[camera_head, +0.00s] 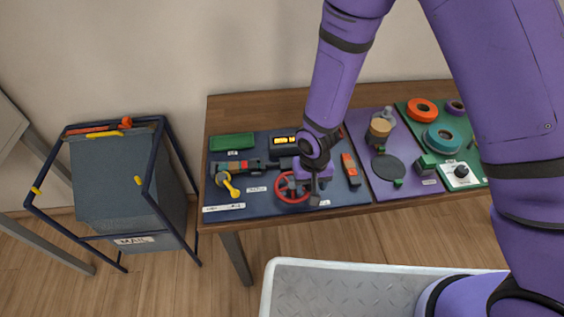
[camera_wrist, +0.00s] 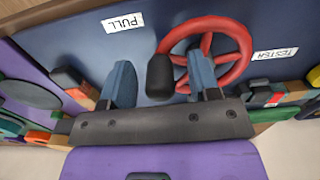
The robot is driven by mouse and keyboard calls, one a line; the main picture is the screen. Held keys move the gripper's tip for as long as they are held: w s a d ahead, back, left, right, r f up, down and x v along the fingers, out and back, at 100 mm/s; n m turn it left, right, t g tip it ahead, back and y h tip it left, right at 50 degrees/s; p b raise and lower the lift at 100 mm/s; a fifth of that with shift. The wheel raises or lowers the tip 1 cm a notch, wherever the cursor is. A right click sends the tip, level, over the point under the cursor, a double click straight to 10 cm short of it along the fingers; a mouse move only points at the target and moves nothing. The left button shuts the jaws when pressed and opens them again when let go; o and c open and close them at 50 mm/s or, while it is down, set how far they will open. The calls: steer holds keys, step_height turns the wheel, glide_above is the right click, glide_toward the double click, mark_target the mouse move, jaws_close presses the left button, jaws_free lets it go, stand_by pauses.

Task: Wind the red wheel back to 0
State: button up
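The red wheel (camera_head: 278,192) lies on the dark blue mat, partly hidden by my gripper in the head view. In the wrist view the red wheel (camera_wrist: 243,40) shows its spokes and a black knob (camera_wrist: 160,78) at its rim. My gripper (camera_head: 314,188) is over the wheel's right side. In the wrist view my gripper (camera_wrist: 160,65) is open, its two blue fingers on either side of the black knob, with gaps on both sides. I cannot tell how deep the knob sits between them. A dark box with a lit yellow display (camera_head: 286,141) stands behind the wheel; its reading is too small.
The blue mat (camera_head: 265,202) also carries a green block (camera_head: 232,142), a yellow-handled piece (camera_head: 229,184) and an orange-and-black tool (camera_head: 350,168). A purple mat (camera_head: 412,187) with a round dark disc lies to the right. A mail bin (camera_head: 115,185) stands left of the table.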

steer(key=shift+r, duration=0.1)
step_height(320, 180, up, 11)
steer(key=shift+f, duration=0.2)
stand_by(0.4)
steer(key=shift+w+d+r, duration=0.1)
steer(key=shift+r, duration=0.15)
steer(key=d+r+m+t, duration=0.1)
steer(key=d+r, duration=0.6)
steer(key=r, duration=0.4)
steer(key=d+r+t, duration=0.2)
steer(key=d+r, duration=0.6)
steer(key=r, duration=0.2)
steer(key=s+d+r+m+t, duration=0.1)
steer(key=s+d+r+t, duration=0.1)
steer(key=s+d+r, duration=1)
steer(key=s, duration=0.2)
steer(key=shift+s+r+m, duration=0.15)
steer(key=shift+s+m, duration=0.15)
steer(key=shift+s, duration=0.1)
